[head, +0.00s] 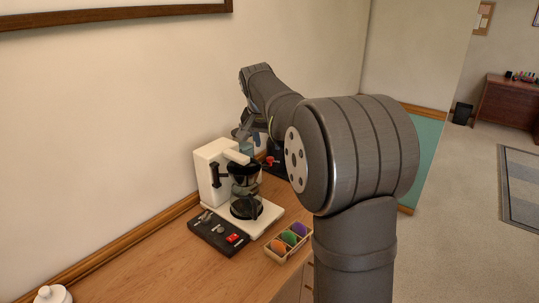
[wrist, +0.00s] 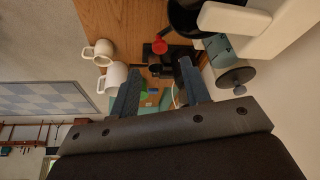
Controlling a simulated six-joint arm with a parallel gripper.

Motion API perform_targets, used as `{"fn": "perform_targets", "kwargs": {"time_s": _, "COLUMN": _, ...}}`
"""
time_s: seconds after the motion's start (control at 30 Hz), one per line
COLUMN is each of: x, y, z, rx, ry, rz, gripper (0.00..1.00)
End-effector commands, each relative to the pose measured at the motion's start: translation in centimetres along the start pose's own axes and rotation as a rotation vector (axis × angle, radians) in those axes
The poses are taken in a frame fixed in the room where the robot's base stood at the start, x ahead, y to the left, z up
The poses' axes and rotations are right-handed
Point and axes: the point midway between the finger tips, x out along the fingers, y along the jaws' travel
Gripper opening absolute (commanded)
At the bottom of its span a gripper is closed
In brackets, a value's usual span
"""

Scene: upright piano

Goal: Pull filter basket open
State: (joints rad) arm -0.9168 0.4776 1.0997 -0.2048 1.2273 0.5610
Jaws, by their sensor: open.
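The white coffee maker (head: 207,166) stands on the wooden counter against the wall. A dark filter basket (head: 245,174) sits under its top arm, above a round black plate; whether it is shut or swung out I cannot tell. In the wrist view, part of the white machine (wrist: 250,22) and a dark rounded part, probably the basket (wrist: 192,15), show at the top right. My gripper (wrist: 160,88) is open, with nothing clearly between its fingers, and apart from the machine. In the head view it is small and partly hidden behind the machine's top.
A black tray (head: 213,236) with a red part lies in front of the machine. A box of coloured items (head: 289,240) is at its right. Two white mugs (wrist: 103,50), a red-topped item (wrist: 159,46) and a grey-blue cylinder (wrist: 222,50) stand near my fingers.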

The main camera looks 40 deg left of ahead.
Motion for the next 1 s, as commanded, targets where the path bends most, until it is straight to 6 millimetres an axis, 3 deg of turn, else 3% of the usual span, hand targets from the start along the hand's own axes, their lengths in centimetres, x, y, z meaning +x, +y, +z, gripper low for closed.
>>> {"fn": "perform_targets", "kwargs": {"time_s": 0.1, "x": 2.6, "y": 0.1, "z": 0.0, "rx": 0.000, "ry": -0.002, "rz": 0.002, "gripper": 0.43}}
{"fn": "perform_targets", "kwargs": {"time_s": 0.3, "x": 5.4, "y": 0.0, "z": 0.0, "rx": 0.000, "ry": -0.001, "rz": 0.001, "gripper": 0.43}}
{"fn": "perform_targets", "kwargs": {"time_s": 0.73, "x": 6.4, "y": 0.0, "z": 0.0, "rx": 0.000, "ry": 0.001, "rz": 0.000, "gripper": 0.43}}
{"fn": "perform_targets", "kwargs": {"time_s": 0.97, "x": 6.4, "y": 0.0, "z": 0.0, "rx": 0.000, "ry": 0.001, "rz": 0.000, "gripper": 0.00}}
{"fn": "perform_targets", "kwargs": {"time_s": 1.0, "x": 6.4, "y": 0.0, "z": 0.0, "rx": 0.000, "ry": 0.001, "rz": 0.000, "gripper": 0.00}}
